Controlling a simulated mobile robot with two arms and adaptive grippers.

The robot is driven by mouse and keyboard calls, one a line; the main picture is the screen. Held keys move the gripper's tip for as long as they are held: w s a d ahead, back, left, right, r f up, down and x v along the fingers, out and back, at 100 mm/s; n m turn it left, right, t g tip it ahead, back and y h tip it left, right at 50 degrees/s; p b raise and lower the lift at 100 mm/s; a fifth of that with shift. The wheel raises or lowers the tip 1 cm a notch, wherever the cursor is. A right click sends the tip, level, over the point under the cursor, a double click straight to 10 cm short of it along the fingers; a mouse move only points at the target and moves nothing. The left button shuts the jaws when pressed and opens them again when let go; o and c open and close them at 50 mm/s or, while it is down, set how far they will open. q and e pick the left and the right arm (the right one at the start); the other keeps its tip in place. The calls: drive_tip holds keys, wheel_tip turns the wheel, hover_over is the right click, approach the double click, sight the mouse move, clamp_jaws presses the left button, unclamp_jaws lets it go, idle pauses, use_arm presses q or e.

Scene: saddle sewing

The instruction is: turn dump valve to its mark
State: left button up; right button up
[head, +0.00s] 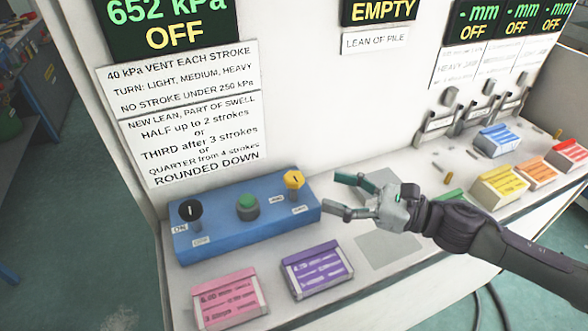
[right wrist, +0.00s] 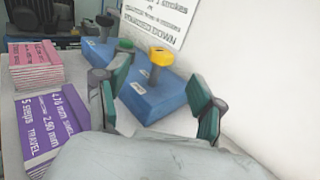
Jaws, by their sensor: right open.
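A blue control box (head: 235,234) on the bench carries a black knob (head: 190,210) at its left, a green button (head: 248,203) in the middle and a yellow knob (head: 294,179) at its right. Small labels sit beside the knobs; I cannot read which names the dump valve. The yellow knob (right wrist: 161,57) stands upright on a dark stem in the right wrist view. My right gripper (head: 337,195) is open and empty, just right of the yellow knob and apart from it. In the right wrist view its fingers (right wrist: 157,105) spread either side of the box's near end. My left gripper is not visible.
Pink (head: 230,299) and purple (head: 317,269) blocks lie in front of the box. Coloured blocks (head: 498,140) and lever fittings (head: 437,125) are at the right. The white panel rises behind, with a display (head: 170,24) reading 652 kPa OFF and an instruction sign (head: 195,136).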

sight(293, 176)
drive_tip(key=p+x, duration=0.1)
drive_tip(key=x, duration=0.3)
drive_tip(key=shift+w+a+r, duration=0.1)
drive_tip(key=shift+w+r, duration=0.05)
drive_tip(key=p+x, duration=0.1)
drive_tip(key=x, duration=0.2)
drive_tip(key=shift+w+a, duration=0.15)
drive_tip(key=shift+a, duration=0.25)
drive_tip(key=shift+w+a+f, duration=0.1)
drive_tip(key=shift+a+f, duration=0.1)
drive_tip(key=shift+a, duration=0.1)
drive_tip(key=shift+w+a, duration=0.15)
drive_tip(key=shift+a, duration=0.05)
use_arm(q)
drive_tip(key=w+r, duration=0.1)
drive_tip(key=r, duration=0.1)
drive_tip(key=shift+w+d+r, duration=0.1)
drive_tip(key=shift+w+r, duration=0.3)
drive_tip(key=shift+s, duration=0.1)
use_arm(e)
drive_tip(key=shift+c, duration=0.7)
drive_tip(key=c, duration=1)
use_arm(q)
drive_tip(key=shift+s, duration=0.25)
